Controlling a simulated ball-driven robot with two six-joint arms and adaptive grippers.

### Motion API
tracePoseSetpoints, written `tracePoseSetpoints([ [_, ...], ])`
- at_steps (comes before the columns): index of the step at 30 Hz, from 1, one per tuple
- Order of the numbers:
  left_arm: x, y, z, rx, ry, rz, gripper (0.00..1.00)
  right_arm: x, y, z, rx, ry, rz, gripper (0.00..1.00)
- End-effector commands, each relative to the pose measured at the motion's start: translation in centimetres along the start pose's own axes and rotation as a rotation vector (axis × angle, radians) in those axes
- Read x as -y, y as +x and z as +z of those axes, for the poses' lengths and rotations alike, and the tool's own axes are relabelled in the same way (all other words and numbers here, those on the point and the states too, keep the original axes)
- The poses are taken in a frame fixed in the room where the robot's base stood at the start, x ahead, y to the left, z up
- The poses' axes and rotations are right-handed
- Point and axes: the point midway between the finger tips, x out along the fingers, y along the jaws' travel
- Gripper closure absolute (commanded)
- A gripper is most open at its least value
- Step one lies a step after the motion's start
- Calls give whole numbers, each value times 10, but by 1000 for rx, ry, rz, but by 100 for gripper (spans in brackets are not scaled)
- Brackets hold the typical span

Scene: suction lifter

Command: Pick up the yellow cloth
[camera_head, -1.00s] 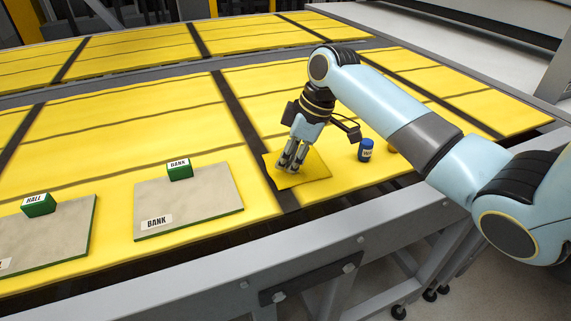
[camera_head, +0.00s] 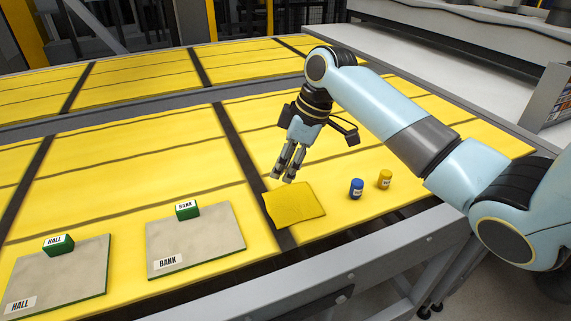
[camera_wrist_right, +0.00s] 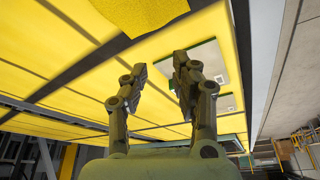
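The yellow cloth (camera_head: 294,205) lies flat on the yellow table, near its front edge and beside a dark strip. It also shows at the top of the right wrist view (camera_wrist_right: 140,14). My right gripper (camera_head: 282,177) is above the cloth's far edge, fingers pointing down, apart from it. In the right wrist view its two fingers (camera_wrist_right: 160,64) are spread with nothing between them. My left gripper is not in view.
A blue labelled canister (camera_head: 356,189) and a yellow labelled canister (camera_head: 385,179) stand right of the cloth. At left are grey boards marked BANK (camera_head: 205,245) and HALL (camera_head: 75,275), with green blocks (camera_head: 187,209) and (camera_head: 58,245) on them.

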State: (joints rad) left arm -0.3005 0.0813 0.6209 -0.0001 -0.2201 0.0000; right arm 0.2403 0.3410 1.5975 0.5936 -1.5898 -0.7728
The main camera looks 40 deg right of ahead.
Motion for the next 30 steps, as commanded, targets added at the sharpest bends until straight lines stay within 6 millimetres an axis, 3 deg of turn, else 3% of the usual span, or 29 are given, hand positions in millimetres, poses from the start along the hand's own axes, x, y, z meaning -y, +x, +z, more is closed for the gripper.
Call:
tracePoseSetpoints([
  [2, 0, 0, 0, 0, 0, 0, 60, 0, 0, 0, 0, 0, 0, 60],
  [10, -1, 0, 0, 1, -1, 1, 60, 0, 0, 0, -1, 0, 0, 25],
  [20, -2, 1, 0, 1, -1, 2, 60, 6, 5, 4, 6, 12, 2, 23],
  [23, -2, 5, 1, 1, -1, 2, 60, 29, 20, 22, 31, 68, 21, 23],
  [27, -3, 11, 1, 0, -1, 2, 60, 76, 40, 56, 70, 199, 77, 23],
  [30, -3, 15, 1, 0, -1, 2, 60, 106, 46, 79, 86, 296, 122, 23],
])
